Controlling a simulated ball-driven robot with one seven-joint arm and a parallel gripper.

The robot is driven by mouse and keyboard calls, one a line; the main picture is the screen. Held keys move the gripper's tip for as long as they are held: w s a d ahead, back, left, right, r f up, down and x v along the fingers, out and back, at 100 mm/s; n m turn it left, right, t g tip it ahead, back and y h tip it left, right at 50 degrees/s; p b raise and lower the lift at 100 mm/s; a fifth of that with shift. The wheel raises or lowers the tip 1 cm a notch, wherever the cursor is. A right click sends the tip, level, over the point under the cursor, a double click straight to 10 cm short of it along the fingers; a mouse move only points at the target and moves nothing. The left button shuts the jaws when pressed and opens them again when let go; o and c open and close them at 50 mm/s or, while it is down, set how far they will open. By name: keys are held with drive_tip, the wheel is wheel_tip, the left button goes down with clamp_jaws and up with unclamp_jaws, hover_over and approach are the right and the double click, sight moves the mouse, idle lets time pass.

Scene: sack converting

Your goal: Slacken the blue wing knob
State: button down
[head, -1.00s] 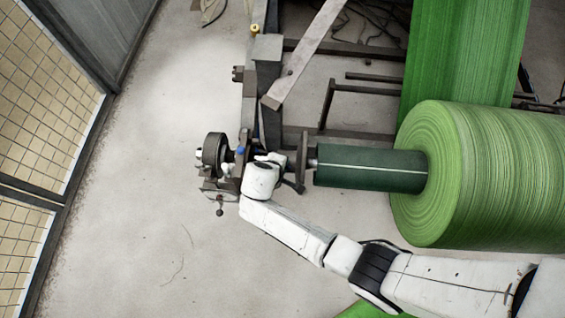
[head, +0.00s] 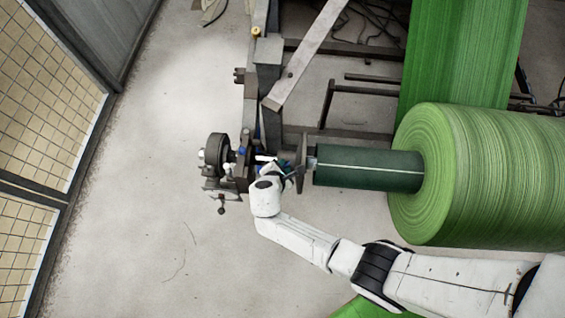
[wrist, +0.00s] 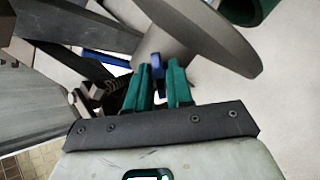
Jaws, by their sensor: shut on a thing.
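The blue wing knob (wrist: 158,63) shows in the wrist view between the green fingers of my gripper (wrist: 160,78), just in front of a large grey disc (wrist: 205,45). My gripper is shut on it; the fingers hide its lower part. In the head view my gripper (head: 282,164) is at the machine's shaft end, left of the dark green core (head: 370,168). The knob is too small and covered to make out clearly there.
A large green fabric roll (head: 480,175) is on the right. The steel frame (head: 268,75) rises behind my gripper. A handwheel (head: 216,152) is to the left. Bare floor (head: 130,220) lies between the machine and the mesh fence (head: 45,90).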

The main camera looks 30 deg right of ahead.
drive_tip(key=n+p, duration=0.1)
drive_tip(key=n, duration=0.2)
drive_tip(key=n+t+p, duration=0.1)
drive_tip(key=n, duration=0.2)
drive_tip(key=shift+s+d, duration=0.1)
drive_tip(key=shift+s, duration=0.1)
drive_tip(key=n+p, duration=0.1)
drive_tip(key=n, duration=0.2)
drive_tip(key=n+t+y+p, duration=0.1)
drive_tip(key=n, duration=0.2)
drive_tip(key=shift+s+d+n+y, duration=0.15)
drive_tip(key=shift+n+y, duration=0.15)
drive_tip(key=n+y+p, duration=0.1)
drive_tip(key=n+p, duration=0.1)
drive_tip(key=n, duration=0.3)
drive_tip(key=shift+d+n, duration=0.1)
drive_tip(key=shift+n, duration=0.3)
drive_tip(key=n+y+p, duration=0.1)
drive_tip(key=n+p, duration=0.1)
drive_tip(key=n, duration=0.3)
drive_tip(key=shift+d, duration=0.1)
drive_tip(key=shift+n+p, duration=0.3)
drive_tip(key=c, duration=1)
unclamp_jaws()
drive_tip(key=shift+r, duration=0.15)
